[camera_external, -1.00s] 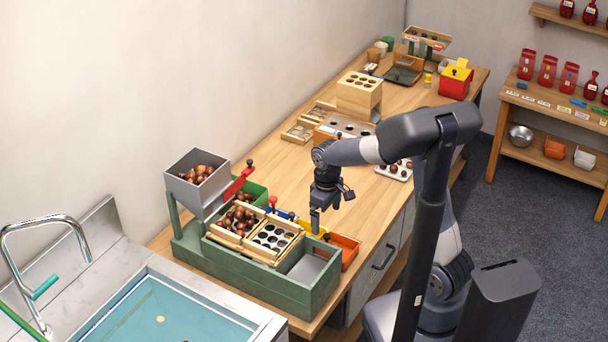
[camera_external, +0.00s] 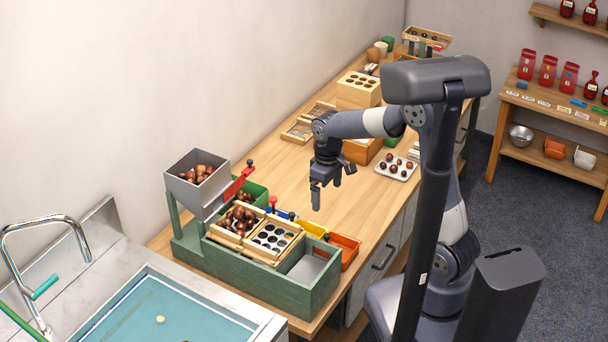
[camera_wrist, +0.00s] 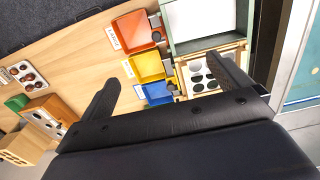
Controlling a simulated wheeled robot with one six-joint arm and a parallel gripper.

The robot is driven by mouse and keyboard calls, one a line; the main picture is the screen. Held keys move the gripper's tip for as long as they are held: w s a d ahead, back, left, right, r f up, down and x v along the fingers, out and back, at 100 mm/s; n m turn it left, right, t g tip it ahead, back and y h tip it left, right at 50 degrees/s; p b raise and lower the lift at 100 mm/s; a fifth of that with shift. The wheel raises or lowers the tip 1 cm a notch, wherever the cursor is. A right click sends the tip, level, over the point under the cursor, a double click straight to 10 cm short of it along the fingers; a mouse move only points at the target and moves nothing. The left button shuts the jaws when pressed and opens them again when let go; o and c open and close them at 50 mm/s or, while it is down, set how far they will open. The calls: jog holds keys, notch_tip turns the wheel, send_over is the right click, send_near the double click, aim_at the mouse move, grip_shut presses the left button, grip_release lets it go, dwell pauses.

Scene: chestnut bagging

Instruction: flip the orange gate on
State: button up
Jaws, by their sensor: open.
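The orange bin (camera_external: 345,249) stands at the right end of the row of coloured bins beside the green sorting stand (camera_external: 275,285). Whether that gate is on or off I cannot tell. In the wrist view the orange bin (camera_wrist: 134,30) is at the top, with a dark round part at its stand side. My gripper (camera_external: 331,188) is open and empty, above the table and apart from the bin and knob.
Yellow (camera_wrist: 148,67) and blue (camera_wrist: 157,92) bins adjoin the orange one. A tray of dark holes (camera_external: 273,238) and a crate of chestnuts (camera_external: 237,219) rest on the stand.

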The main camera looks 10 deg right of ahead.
jog(key=shift+f, duration=0.1)
jog(key=c, duration=0.4)
jog(key=shift+w+f+m+b, duration=0.25)
jog(key=shift+f+m+b, duration=0.05)
jog(key=shift+b, duration=0.05)
jog(key=shift+c, duration=0.9)
jog(key=w+d+f+m+g+b, duration=0.1)
jog(key=w+f+m+b, duration=0.1)
jog(key=w+f+m, duration=0.1)
jog(key=w+d+f+m+g+b, duration=0.1)
jog(key=w+f+m+b, duration=0.2)
jog(key=m, duration=0.1)
jog(key=w+d+f+m+g+y+b, duration=0.1)
jog(key=w+f+m+g+b, duration=0.1)
jog(key=f+m+b, duration=0.1)
jog(key=shift+w+d+f+m, duration=0.15)
jog(key=shift+w+f+m, duration=0.25)
jog(key=shift+f+m, duration=0.1)
jog(key=c, duration=1)
jog(key=shift+w+d+f+m+b, duration=0.15)
jog(key=shift+w+f+m+b, duration=0.05)
jog(key=shift+w+m+b, duration=0.1)
jog(key=shift+c, duration=1.1)
jog(key=shift+d, duration=0.1)
grip_shut()
